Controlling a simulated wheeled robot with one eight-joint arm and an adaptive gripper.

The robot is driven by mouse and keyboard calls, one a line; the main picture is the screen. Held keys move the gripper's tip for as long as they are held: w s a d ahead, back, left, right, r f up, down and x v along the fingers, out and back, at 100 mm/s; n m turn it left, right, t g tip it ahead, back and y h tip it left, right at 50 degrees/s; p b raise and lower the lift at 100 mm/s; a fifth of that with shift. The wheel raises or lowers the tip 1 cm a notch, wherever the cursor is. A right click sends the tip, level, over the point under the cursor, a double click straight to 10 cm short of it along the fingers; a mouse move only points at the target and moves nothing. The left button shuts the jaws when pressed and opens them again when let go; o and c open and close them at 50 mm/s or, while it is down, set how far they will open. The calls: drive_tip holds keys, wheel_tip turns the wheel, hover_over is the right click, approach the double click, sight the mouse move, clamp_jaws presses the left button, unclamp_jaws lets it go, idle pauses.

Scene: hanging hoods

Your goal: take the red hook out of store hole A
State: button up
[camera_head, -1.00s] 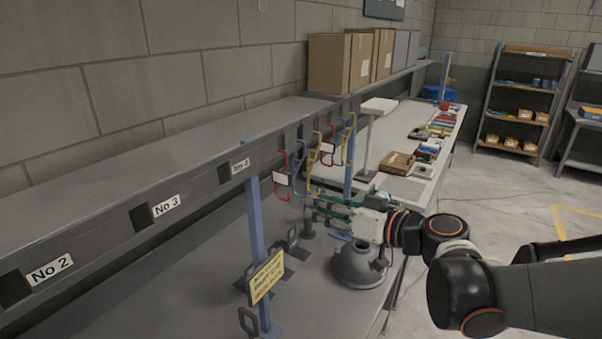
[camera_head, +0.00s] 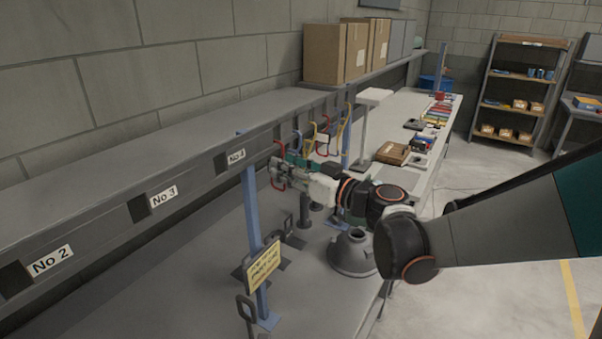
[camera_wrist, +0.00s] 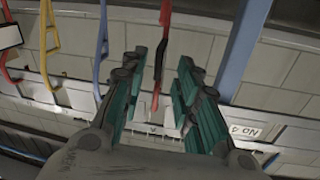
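The near red hook (camera_head: 273,172) hangs from the rail at the left end of the row of hooks, partly covered by my gripper. My gripper (camera_head: 282,173) is at this hook, just below the rail. In the wrist view the red hook (camera_wrist: 164,42) runs down between the two green finger pads of my open gripper (camera_wrist: 164,78). Gaps show on both sides of it, so the fingers do not look closed on it. No letter A is readable, and the hole that bears the hook is not clear.
A blue hook (camera_head: 297,142), yellow hook (camera_head: 311,138) and another red hook (camera_head: 322,148) hang close to the right. A blue post (camera_head: 251,215) stands left of my gripper. A grey dome-shaped stand (camera_head: 352,254) is below. A yellow sign (camera_head: 264,264) stands near the post.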

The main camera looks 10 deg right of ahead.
drive_tip(key=shift+x, duration=1.9)
clamp_jaws()
